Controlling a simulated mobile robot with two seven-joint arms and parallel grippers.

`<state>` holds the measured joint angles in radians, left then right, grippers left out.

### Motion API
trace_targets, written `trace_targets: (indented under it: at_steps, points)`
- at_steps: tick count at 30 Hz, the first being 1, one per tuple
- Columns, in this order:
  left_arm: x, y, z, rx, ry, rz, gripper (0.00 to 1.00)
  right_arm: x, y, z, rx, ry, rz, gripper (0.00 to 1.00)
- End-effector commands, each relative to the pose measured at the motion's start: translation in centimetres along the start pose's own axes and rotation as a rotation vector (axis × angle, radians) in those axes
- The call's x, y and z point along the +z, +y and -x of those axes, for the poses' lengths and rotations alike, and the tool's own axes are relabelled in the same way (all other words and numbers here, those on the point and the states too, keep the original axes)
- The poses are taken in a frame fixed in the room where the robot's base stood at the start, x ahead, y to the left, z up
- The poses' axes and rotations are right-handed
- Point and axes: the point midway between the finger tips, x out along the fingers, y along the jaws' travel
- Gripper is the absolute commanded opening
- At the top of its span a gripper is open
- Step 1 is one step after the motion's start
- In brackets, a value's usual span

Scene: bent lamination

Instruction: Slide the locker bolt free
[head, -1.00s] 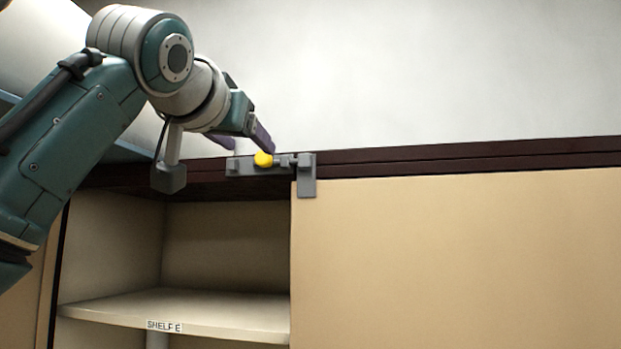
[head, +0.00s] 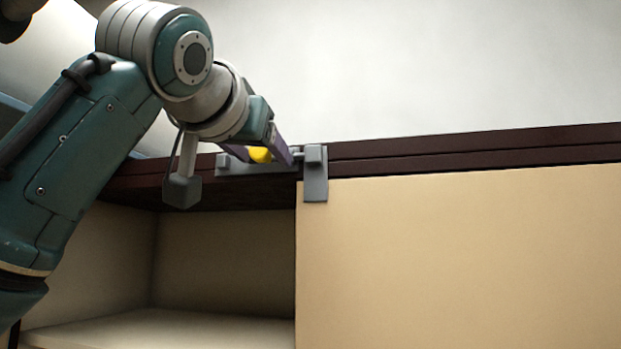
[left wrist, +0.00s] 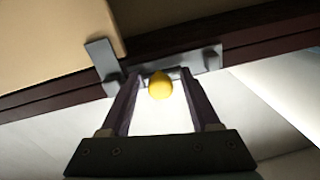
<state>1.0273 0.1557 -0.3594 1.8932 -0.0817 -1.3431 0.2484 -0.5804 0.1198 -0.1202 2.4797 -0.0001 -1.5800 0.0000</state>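The locker bolt has a round yellow knob (head: 260,155) on a grey mounting plate (head: 235,167), fixed to the dark top rail. A grey catch bracket (head: 316,185) stands to its right, over the corner of the tan door. A short piece of rod shows near the bracket, mostly hidden by a finger. My left gripper (head: 257,148) is at the bolt with its purple fingers on either side of the knob. In the left wrist view the knob (left wrist: 160,86) sits between the open fingers (left wrist: 160,74), with a visible gap on both sides. My right gripper is not in view.
The tan door panel (head: 460,250) fills the right side. Left of it is an open compartment with a shelf (head: 170,330). The dark rail (head: 470,148) runs along the top. Above it is a plain pale wall.

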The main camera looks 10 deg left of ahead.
Motion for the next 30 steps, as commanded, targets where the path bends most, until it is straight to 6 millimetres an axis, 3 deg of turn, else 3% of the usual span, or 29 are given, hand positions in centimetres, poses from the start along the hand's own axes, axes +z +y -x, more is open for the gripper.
trace_targets:
  at_steps: [2,16,30]
  points:
    - [0.00,0.00,0.00,0.000,0.000,0.000,0.53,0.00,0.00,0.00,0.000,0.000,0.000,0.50]
    - [-0.01,-0.02,-0.01,0.000,0.000,0.000,0.00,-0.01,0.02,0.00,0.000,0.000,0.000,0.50]
    - [-0.01,-0.04,-0.04,-0.001,0.000,0.000,0.00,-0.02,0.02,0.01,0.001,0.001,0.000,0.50]
